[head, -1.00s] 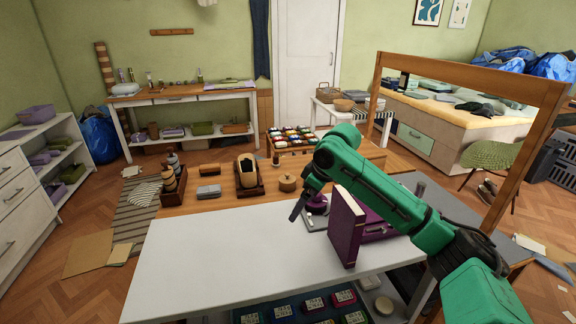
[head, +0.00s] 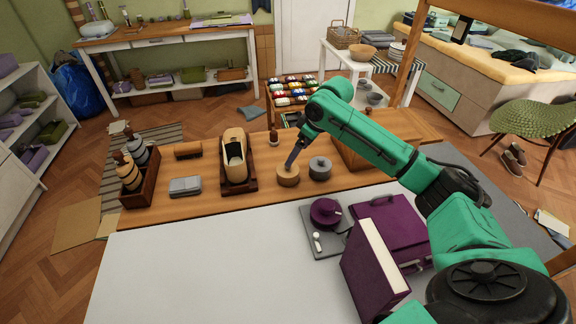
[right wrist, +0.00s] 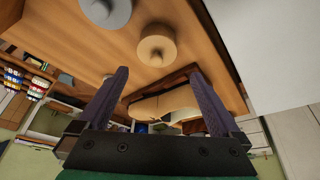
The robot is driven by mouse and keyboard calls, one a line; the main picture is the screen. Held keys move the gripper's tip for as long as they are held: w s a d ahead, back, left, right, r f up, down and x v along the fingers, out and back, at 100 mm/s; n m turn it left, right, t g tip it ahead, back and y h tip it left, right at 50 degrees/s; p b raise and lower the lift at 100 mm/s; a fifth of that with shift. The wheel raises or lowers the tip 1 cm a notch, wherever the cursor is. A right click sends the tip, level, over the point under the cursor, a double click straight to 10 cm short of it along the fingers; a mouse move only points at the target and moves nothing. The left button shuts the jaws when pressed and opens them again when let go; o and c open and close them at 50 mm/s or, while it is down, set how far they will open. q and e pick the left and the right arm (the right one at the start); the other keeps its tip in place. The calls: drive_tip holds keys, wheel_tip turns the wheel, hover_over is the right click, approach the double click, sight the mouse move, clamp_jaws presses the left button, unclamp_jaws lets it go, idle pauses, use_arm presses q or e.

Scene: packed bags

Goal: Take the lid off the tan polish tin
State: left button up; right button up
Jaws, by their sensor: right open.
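The tan polish tin (head: 288,175) stands upright on the wooden strip of the bench, with its round knobbed lid on. In the right wrist view the tin (right wrist: 157,42) is ahead of the fingers, roughly centred between their tips. My right gripper (head: 292,163) is just above and behind the tin in the head view. Its fingers (right wrist: 157,72) are open with nothing between them. They appear apart from the lid, though the exact gap is hard to tell. My left gripper is not in view.
A grey tin (head: 320,168) stands close to the right of the tan one. A purple box (head: 372,268) and purple round tin (head: 325,211) are nearer.

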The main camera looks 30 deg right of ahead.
sight(283, 171)
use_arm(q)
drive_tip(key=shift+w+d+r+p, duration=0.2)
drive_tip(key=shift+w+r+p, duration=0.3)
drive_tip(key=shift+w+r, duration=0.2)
use_arm(e)
drive_tip(key=x, duration=0.9)
drive_tip(key=shift+d, duration=0.3)
drive_tip(key=c, duration=0.9)
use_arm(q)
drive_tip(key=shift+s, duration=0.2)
use_arm(e)
drive_tip(key=shift+r, duration=0.1)
drive_tip(key=shift+c, duration=0.5)
